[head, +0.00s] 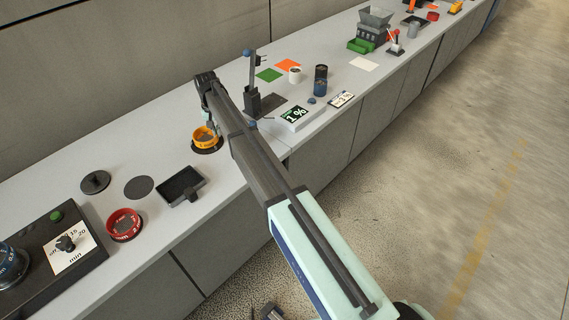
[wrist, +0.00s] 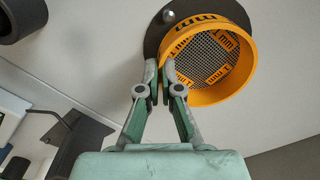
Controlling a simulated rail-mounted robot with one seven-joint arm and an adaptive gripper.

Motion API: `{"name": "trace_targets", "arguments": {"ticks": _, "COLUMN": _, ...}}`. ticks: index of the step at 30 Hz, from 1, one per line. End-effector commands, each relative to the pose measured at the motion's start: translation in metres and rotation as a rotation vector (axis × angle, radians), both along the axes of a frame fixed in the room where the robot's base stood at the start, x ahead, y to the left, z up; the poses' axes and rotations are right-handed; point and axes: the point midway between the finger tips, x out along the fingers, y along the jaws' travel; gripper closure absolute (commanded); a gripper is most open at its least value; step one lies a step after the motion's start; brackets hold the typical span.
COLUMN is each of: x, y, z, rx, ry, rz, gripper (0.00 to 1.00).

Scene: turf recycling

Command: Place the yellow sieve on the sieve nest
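The yellow sieve (head: 205,137) is a round ring with a mesh floor, near the middle of the bench. It also shows in the wrist view (wrist: 243,58), with "1 mm" on its labels. A dark round plate (wrist: 155,32) with a small peg shows under and beside it; in the head view this plate (head: 208,150) shows at its lower edge. I cannot tell whether the sieve rests on it or is just above. My gripper (wrist: 160,65) has its fingertips close together on the sieve's left wall, one on each side. The arm partly covers this area in the head view.
A flat dark disc (head: 138,187), a dark knobbed lid (head: 95,182), a red sieve (head: 124,224) and a black tray (head: 182,186) are to the left. A black stand (head: 262,102) and a scale display (head: 294,115) are to the right.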

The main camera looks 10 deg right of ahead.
Motion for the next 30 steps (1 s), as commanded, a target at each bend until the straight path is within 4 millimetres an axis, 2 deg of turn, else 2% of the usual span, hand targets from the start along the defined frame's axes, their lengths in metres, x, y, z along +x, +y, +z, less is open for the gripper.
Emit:
{"name": "trace_targets", "arguments": {"ticks": 12, "x": 0.0002, "y": 0.0001, "z": -0.0063, "rx": 0.000, "ry": 0.000, "rz": 0.000, "gripper": 1.00}}
{"name": "trace_targets", "arguments": {"ticks": 15, "x": 0.0001, "y": 0.0001, "z": -0.0056, "rx": 0.000, "ry": 0.000, "rz": 0.000, "gripper": 0.65}}
{"name": "trace_targets", "arguments": {"ticks": 21, "x": 0.0000, "y": 0.0000, "z": -0.0057, "rx": 0.000, "ry": 0.000, "rz": 0.000, "gripper": 0.65}}
{"name": "trace_targets", "arguments": {"ticks": 22, "x": 0.0000, "y": 0.0000, "z": -0.0059, "rx": 0.000, "ry": 0.000, "rz": 0.000, "gripper": 0.61}}
{"name": "trace_targets", "arguments": {"ticks": 23, "x": 0.0000, "y": 0.0000, "z": -0.0059, "rx": 0.000, "ry": 0.000, "rz": 0.000, "gripper": 0.50}}
{"name": "trace_targets", "arguments": {"ticks": 24, "x": 0.0001, "y": 0.0001, "z": -0.0059, "rx": 0.000, "ry": 0.000, "rz": 0.000, "gripper": 0.48}}
{"name": "trace_targets", "arguments": {"ticks": 30, "x": 0.0000, "y": 0.0000, "z": -0.0058, "rx": 0.000, "ry": 0.000, "rz": 0.000, "gripper": 0.48}}
